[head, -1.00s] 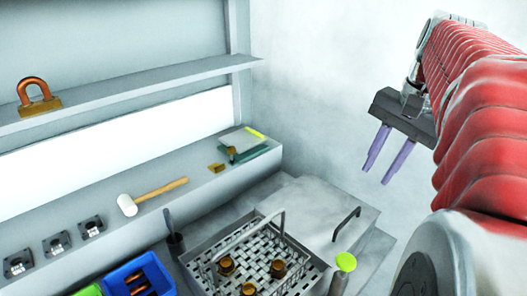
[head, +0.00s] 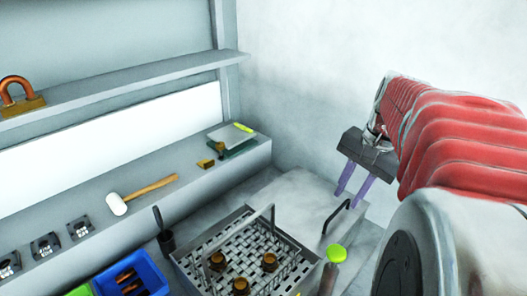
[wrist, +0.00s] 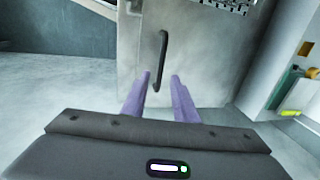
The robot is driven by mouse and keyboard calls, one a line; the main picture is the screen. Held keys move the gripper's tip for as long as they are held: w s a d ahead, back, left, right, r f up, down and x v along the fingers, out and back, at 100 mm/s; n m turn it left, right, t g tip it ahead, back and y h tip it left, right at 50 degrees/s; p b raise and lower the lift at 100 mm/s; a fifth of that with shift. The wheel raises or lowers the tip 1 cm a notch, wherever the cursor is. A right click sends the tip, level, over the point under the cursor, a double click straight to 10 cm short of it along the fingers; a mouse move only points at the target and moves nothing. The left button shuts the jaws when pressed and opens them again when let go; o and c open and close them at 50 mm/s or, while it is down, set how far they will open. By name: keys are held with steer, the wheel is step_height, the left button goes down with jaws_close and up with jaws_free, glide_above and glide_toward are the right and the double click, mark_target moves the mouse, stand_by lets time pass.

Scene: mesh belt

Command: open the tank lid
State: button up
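The tank lid (head: 297,198) is a flat, pale grey panel, lying shut behind the mesh basket in the head view. Its black bar handle (head: 336,216) stands near its right side. In the wrist view the lid (wrist: 195,75) lies ahead, with the handle (wrist: 162,58) upright in the picture, just beyond the fingertips and roughly in line with the gap. My gripper (head: 349,198) is open and empty, its two purple fingers pointing down above the handle in the head view. The fingers also show in the wrist view (wrist: 161,76). I see no contact with the handle.
A mesh basket (head: 190,257) with a tall hoop handle and several copper-coloured parts stands in front of the lid. A green-topped grey post (head: 336,254) stands right of it. A mallet (head: 145,193) and a green-edged stack (head: 232,140) lie on the ledge at left.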

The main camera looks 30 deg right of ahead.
steer(key=shift+w+a+f, duration=0.1)
steer(key=shift+w+f, duration=0.05)
steer(key=shift+f, duration=0.6)
steer(key=shift+w+f, duration=0.15)
steer(key=shift+f, duration=0.55)
jaws_close()
stand_by(0.4)
